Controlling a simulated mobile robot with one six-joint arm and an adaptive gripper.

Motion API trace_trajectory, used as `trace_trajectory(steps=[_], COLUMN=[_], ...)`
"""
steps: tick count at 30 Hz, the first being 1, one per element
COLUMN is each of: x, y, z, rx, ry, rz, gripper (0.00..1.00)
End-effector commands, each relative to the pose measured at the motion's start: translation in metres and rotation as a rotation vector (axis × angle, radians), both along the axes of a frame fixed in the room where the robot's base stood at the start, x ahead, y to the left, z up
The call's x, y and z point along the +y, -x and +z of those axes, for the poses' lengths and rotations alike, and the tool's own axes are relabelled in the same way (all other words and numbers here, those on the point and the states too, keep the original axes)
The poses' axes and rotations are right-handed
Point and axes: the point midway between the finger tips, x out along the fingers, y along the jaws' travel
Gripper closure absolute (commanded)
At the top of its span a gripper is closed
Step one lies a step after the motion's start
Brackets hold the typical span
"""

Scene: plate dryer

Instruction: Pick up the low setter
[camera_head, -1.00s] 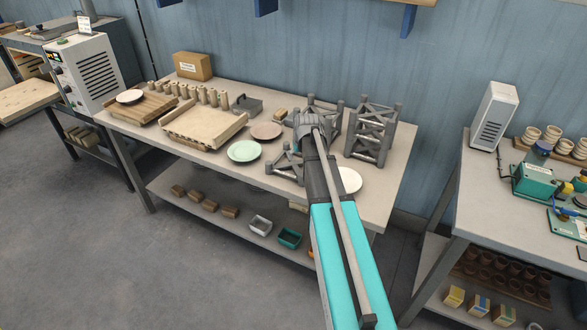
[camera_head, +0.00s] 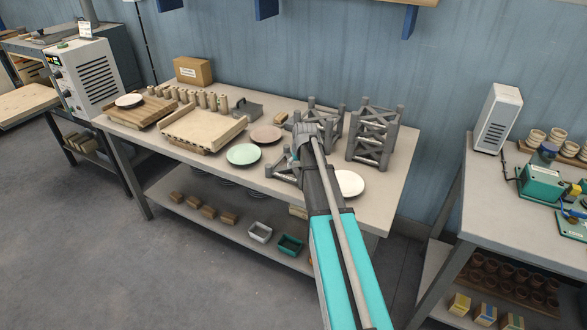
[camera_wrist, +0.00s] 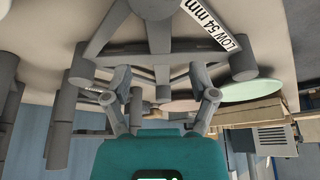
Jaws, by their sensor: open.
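The low setter (camera_head: 280,172), a low grey triangular frame, stands on the near part of the table, partly behind my arm. In the wrist view, which shows the table upside down, the low setter (camera_wrist: 108,38) spans the top, with a white label reading "LOW 54 mm". My gripper (camera_wrist: 162,82) is open, with its two fingers apart close to the setter's frame. I cannot tell whether a bar lies between the fingers or they touch it. In the head view my gripper is mostly hidden by my arm.
Two taller grey setters (camera_head: 372,135) (camera_head: 323,117) stand behind. A green plate (camera_head: 243,154) and brown plate (camera_head: 266,134) lie left; a white plate (camera_head: 349,183) lies right of my arm. A board (camera_head: 203,127), small posts and a cardboard box (camera_head: 193,70) are further left.

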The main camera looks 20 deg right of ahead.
Motion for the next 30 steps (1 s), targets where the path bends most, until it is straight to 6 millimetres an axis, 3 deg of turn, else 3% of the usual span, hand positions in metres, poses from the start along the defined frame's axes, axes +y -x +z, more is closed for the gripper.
trace_trajectory(steps=[8,24,30], x=[-0.001,-0.003,-0.003], y=[-0.002,-0.016,-0.018], z=[-0.008,-0.046,-0.049], rx=[0.0,0.0,0.0], ry=[0.0,0.0,0.0], rz=[0.0,-0.001,-0.001], gripper=[0.26,0.26,0.26])
